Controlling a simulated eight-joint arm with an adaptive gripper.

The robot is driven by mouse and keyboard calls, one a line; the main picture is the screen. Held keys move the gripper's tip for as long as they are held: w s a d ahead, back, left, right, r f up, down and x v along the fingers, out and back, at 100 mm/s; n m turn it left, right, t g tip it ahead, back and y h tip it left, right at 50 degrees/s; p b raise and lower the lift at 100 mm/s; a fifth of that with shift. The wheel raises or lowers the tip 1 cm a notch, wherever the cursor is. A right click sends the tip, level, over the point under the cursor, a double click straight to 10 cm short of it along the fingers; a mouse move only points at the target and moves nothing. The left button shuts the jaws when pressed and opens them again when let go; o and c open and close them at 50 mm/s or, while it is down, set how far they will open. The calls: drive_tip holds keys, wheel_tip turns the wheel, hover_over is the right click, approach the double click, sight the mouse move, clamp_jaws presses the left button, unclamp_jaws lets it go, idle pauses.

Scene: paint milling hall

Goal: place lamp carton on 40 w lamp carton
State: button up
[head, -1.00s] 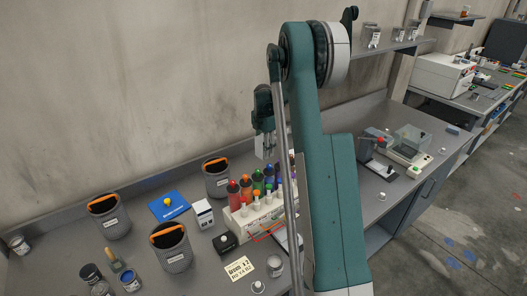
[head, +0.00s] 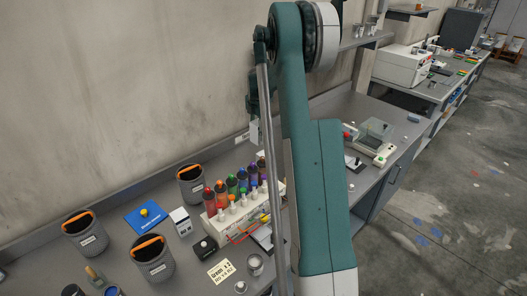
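A small white carton (head: 181,222) with dark print stands upright on the grey bench, between the blue mat and the rack of coloured bottles. Its print is too small to read, so I cannot tell which lamp carton it is. My gripper (head: 254,122) hangs above the back of the bench, behind the bottle rack, mostly hidden by my own arm. A pale piece shows at its lower end, but I cannot tell whether it is a held carton or part of the gripper. The finger opening is hidden.
A rack (head: 226,216) of coloured bottles stands right of the carton, with a black box (head: 205,249) in front.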

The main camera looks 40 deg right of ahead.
drive_tip(key=shift+s+d+r+p, duration=0.4)
drive_tip(key=shift+s+d+r, duration=0.4)
drive_tip(key=shift+d+r, duration=0.3)
drive_tip(key=shift+f, duration=0.15)
hover_over(264, 154)
drive_tip(key=shift+f, duration=3.05)
drive_tip(key=shift+f+p, duration=0.3)
drive_tip(key=shift+f, duration=1.55)
drive_tip(key=shift+f, duration=0.2)
drive_tip(key=o, duration=0.9)
